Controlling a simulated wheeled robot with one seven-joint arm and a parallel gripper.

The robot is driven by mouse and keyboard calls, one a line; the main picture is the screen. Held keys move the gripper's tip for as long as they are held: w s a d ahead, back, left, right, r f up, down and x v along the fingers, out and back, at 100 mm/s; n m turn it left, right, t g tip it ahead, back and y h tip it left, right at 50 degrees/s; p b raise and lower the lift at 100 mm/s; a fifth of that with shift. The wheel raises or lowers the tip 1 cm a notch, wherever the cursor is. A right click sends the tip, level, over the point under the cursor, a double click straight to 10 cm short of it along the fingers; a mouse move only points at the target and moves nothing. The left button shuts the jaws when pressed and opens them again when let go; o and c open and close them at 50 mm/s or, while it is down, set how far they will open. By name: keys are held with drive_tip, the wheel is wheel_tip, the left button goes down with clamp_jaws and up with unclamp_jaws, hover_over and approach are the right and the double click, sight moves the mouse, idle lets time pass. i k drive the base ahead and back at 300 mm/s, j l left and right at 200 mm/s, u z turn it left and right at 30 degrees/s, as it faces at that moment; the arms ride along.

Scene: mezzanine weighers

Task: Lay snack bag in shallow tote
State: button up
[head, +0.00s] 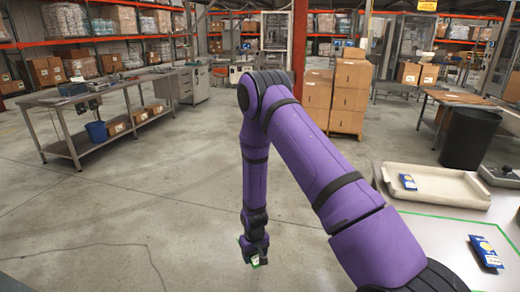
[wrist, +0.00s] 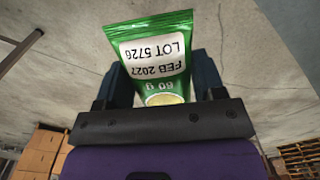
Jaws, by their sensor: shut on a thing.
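A green snack bag (wrist: 157,56) with a white label reading "FEB 2027 LOT 5726" is held between the two dark fingers of my gripper (wrist: 163,78). In the head view, my gripper (head: 254,250) hangs low over the open concrete floor, left of the table, and a small part of the green bag (head: 254,263) shows at its tip. A shallow beige tote (head: 447,187) stands on the table at right, well apart from my gripper. A blue packet (head: 408,182) lies inside it.
Another blue packet (head: 486,251) lies on the white tabletop (head: 440,238), inside a green outline. A grey scale-like device (head: 502,176) sits right of the tote. A black bin (head: 470,138) and stacked cartons (head: 350,92) stand behind. The floor at left is clear.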

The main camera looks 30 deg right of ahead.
sight(430, 187)
drive_tip(key=i+j+u, duration=0.35)
drive_tip(key=i+j, duration=0.6)
drive_tip(key=i+z, duration=0.5)
drive_tip(key=z, duration=0.2)
drive_tip(key=i+j+z, duration=0.15)
drive_tip(key=z, duration=0.2)
drive_tip(key=i+l+z, duration=0.1)
drive_tip(key=i+z, duration=0.35)
drive_tip(key=i, duration=0.15)
drive_tip(key=i+j+z, duration=0.1)
drive_tip(key=i+z, duration=0.4)
drive_tip(key=i+j+z, duration=0.45)
drive_tip(key=i, duration=0.15)
drive_tip(key=i+j+z, duration=0.95)
drive_tip(key=j, duration=0.15)
